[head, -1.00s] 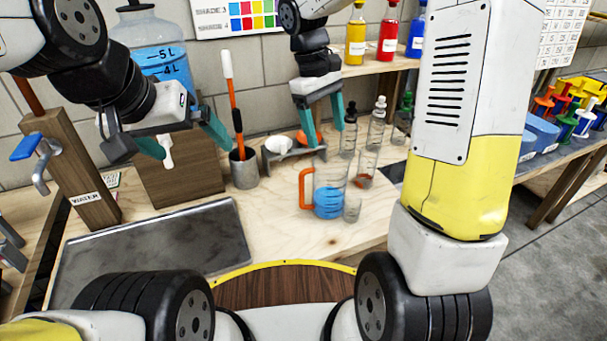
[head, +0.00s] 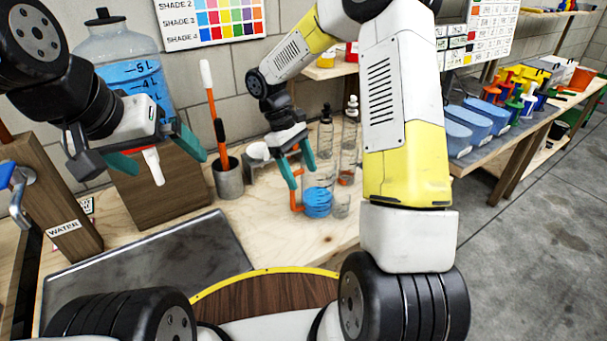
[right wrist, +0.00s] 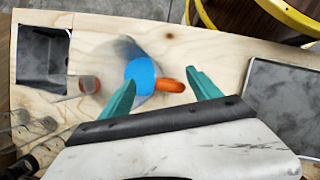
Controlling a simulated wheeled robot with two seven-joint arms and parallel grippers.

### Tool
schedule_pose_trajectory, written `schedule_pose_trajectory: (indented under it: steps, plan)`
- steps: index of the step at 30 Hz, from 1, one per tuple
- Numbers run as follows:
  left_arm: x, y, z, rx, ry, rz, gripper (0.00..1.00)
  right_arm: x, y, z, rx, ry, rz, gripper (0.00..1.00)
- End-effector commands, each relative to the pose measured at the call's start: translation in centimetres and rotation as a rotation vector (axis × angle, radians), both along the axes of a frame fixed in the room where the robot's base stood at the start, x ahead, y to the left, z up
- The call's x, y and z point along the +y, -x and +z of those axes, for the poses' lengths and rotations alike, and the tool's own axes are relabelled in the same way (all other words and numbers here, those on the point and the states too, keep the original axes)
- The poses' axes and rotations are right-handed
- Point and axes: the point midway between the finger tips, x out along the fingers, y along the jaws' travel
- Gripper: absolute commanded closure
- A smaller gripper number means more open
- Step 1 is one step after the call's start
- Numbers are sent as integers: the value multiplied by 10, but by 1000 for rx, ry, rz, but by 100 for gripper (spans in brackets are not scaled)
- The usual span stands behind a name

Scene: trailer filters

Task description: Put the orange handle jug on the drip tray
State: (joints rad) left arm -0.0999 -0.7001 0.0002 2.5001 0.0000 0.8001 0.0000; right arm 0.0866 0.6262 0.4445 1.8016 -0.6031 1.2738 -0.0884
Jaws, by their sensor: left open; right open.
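The orange handle jug (head: 318,204) stands upright on the wooden bench, with blue liquid in it. Its orange handle (head: 295,201) faces left. My right gripper (head: 299,178) is open just above the jug, fingers pointing down. In the right wrist view the orange handle (right wrist: 171,86) lies between the open fingertips (right wrist: 161,79); I cannot tell whether they touch it. A flat dark grey tray (head: 150,272), which looks like the drip tray, lies bare at the bench's front left. My left gripper (head: 168,163) is open and empty in front of the water tank.
A small clear glass (head: 342,207) stands close right of the jug. Glass bottles (head: 326,135) stand behind it. A grey cup (head: 229,178) holding an orange-handled tool stands to the left. The wooden WATER post (head: 50,200) is at far left. Bare bench lies between jug and tray.

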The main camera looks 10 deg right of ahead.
Motion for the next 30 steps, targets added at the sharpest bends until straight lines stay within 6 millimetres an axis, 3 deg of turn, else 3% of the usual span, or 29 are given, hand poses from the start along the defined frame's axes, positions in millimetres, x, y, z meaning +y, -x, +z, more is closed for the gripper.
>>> schedule_pose_trajectory:
  steps: [9, 19, 30]
  plan:
    - [0, 0, 0, 0, 0, 0, 0, -8, 18, -39, 3, -1, -1, 28]
    - [0, 0, 0, 0, 0, 0, 0, -10, 19, -46, 0, 0, 0, 28]
    - [0, 0, 0, 0, 0, 0, 0, -10, 19, -46, 1, -1, 0, 100]
